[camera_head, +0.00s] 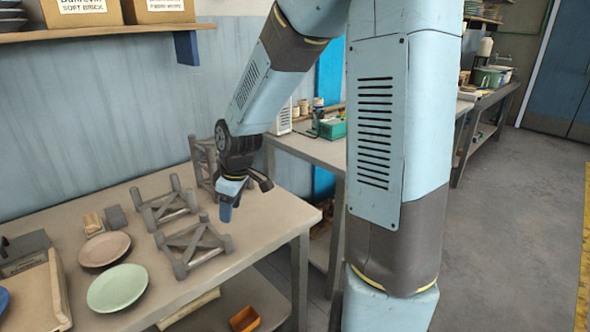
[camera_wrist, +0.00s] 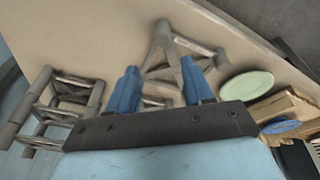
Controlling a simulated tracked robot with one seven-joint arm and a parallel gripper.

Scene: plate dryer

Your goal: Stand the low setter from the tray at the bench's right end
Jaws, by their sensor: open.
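Two low grey setters lie on the bench, each a frame of bars with round posts: a rear one (camera_head: 163,207) and a front one (camera_head: 194,246). A taller grey setter (camera_head: 203,163) stands behind my gripper, partly hidden by it. My gripper (camera_head: 234,200) is open and empty, pointing down above the bench, right of the low setters. In the wrist view, one low setter (camera_wrist: 180,48) shows beyond and between my fingers (camera_wrist: 159,70); the other is partly hidden behind them. The taller setter (camera_wrist: 42,113) is left there. A tray (camera_head: 60,290) is cut off at the left edge.
A pink plate (camera_head: 104,249) and a green plate (camera_head: 117,288) lie left of the low setters. Small blocks (camera_head: 115,217) sit behind them. The bench's right end (camera_head: 285,215) is bare. A shelf with boxes (camera_head: 100,32) hangs above.

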